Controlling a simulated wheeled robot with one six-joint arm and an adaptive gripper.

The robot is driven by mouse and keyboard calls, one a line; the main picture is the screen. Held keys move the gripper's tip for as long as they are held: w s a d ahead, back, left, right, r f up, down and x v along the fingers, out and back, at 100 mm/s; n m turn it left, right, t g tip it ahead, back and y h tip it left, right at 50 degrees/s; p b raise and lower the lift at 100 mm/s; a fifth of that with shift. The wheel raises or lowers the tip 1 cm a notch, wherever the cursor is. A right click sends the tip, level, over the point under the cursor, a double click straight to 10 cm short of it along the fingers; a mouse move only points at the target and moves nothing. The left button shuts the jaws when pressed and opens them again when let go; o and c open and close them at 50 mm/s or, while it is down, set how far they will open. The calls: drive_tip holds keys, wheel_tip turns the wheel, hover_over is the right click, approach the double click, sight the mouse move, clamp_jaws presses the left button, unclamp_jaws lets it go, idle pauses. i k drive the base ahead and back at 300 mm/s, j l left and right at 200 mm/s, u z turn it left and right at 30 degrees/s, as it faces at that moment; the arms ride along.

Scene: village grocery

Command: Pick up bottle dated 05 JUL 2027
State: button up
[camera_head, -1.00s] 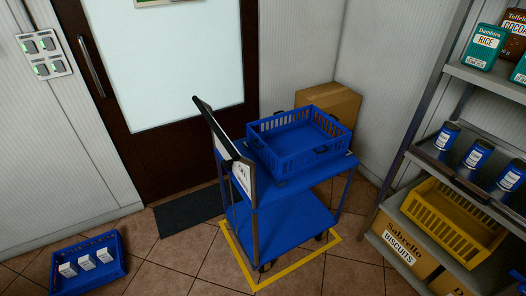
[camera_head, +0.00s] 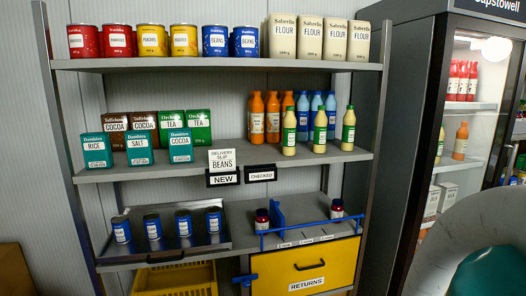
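More bottles stand inside the fridge on the right: red ones (camera_head: 462,82), an orange one (camera_head: 460,141) and a yellow one (camera_head: 440,145). I cannot tell which bottle is dated 05 JUL 2027. My gripper is not clearly in view; a grey rounded part of my arm fills the lower right corner.
The shelf (camera_head: 110,174) also holds boxes, and a delivery slip reading BEANS (camera_head: 222,160) stands by NEW and CHECKED signs. Below are a tray of blue cans (camera_head: 183,223), two dark jars, a yellow RETURNS box (camera_head: 305,267) and a yellow crate (camera_head: 175,280). The fridge frame (camera_head: 418,130) stands close at right.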

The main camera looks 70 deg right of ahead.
sight(350, 120)
drive_tip(key=l+z, duration=0.25)
drive_tip(key=z, duration=0.2)
drive_tip(key=l+z, duration=0.25)
drive_tip(key=z, duration=0.2)
drive_tip(key=i+l+z, duration=0.1)
drive_tip(key=l, duration=0.35)
drive_tip(key=i+l+z, duration=0.1)
drive_tip(key=l, duration=0.3)
drive_tip(key=i+l+z, duration=0.1)
drive_tip(key=i+l, duration=0.15)
drive_tip(key=l, duration=0.15)
drive_tip(key=i+l, duration=0.2)
drive_tip(key=l, duration=0.2)
drive_tip(key=k+z, duration=0.05)
